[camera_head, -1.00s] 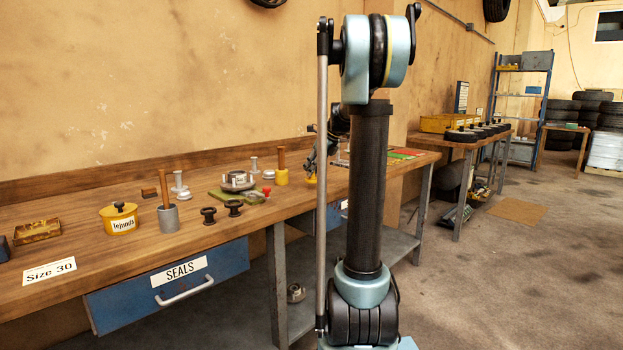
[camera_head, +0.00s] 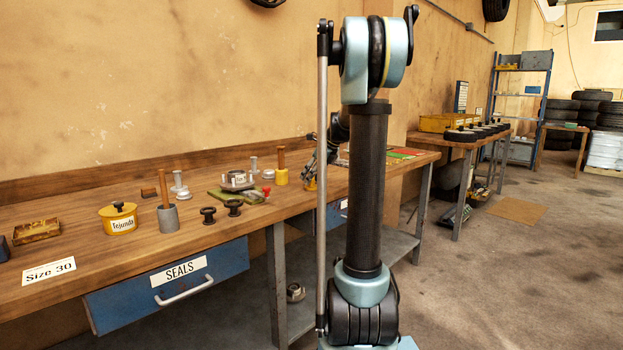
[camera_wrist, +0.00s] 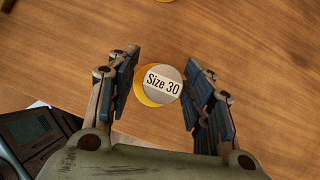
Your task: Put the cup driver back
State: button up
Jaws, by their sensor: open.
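A round piece with a grey top labelled "Size 30" and a yellow rim (camera_wrist: 162,84) stands on the wooden bench between my fingers in the wrist view. In the head view its yellow side (camera_head: 310,184) shows just under my gripper, mostly hidden. I cannot tell whether it is the cup driver. My gripper (camera_wrist: 163,68) is open, one finger each side, with gaps to the piece. Two wooden-handled tools stand upright on the bench: one with a grey cylinder (camera_head: 168,218), one with a yellow base (camera_head: 281,177). A "Size 30" label (camera_head: 49,270) lies at the bench's front left.
A blue SEALS drawer (camera_head: 180,284) is below. Bench around the Size 30 piece is mostly clear.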

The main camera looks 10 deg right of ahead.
jog(key=shift+r, duration=0.1)
jog(key=v, duration=1.2)
jog(key=s+a+f+n+g+h, duration=0.1)
jog(key=s+a+f+n, duration=0.1)
jog(key=s+f+n, duration=0.35)
jog(key=s+a+f+n+h, duration=0.1)
jog(key=s+a+f+n, duration=0.15)
jog(key=s, duration=0.65)
jog(key=s+a+f+n+g, duration=0.1)
jog(key=s+f+n, duration=0.2)
jog(key=s+n, duration=0.3)
jog(key=s+f+n+h, duration=0.2)
jog(key=s+f+n, duration=1)
jog(key=s+f, duration=0.4)
jog(key=s+d, duration=0.1)
jog(key=s, duration=0.2)
jog(key=shift+f+n+h, duration=0.35)
jog(key=shift+n+h, duration=0.05)
